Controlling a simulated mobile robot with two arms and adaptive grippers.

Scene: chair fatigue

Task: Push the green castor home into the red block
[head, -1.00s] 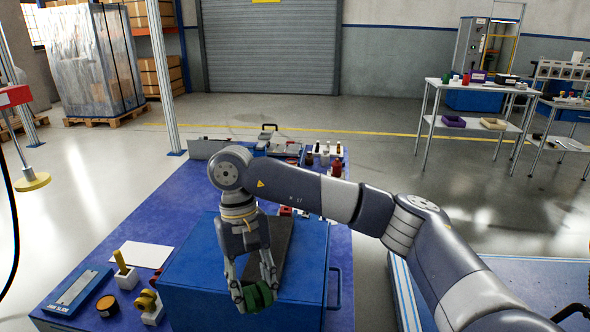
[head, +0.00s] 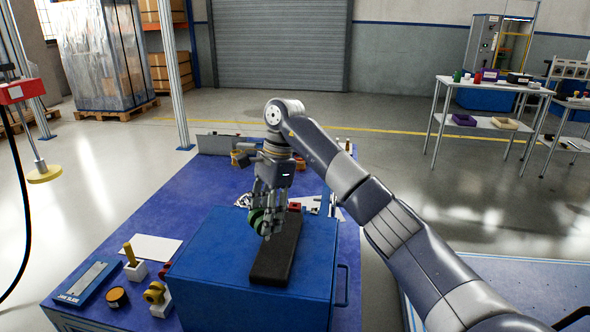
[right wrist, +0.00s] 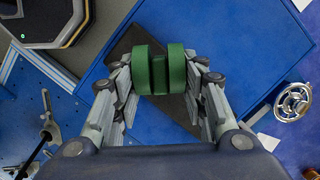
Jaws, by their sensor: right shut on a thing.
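In the right wrist view, the castor (right wrist: 141,72) shows two thick green wheels side by side, with the gripper's fingers (right wrist: 159,82) on either side. A small red piece (head: 294,206), which may be the red block, shows at the far end of the black pad; I cannot tell whether it rests on the box or behind it. The castor and red piece are apart. My left gripper is not in view.
The blue box (head: 215,245) stands on a blue table (head: 215,180); the black pad (head: 276,255) lies on its top. A white block with a yellow peg (head: 131,262), a yellow castor (head: 155,293) and a round tin (head: 117,297) stand left. The box top's left part is clear.

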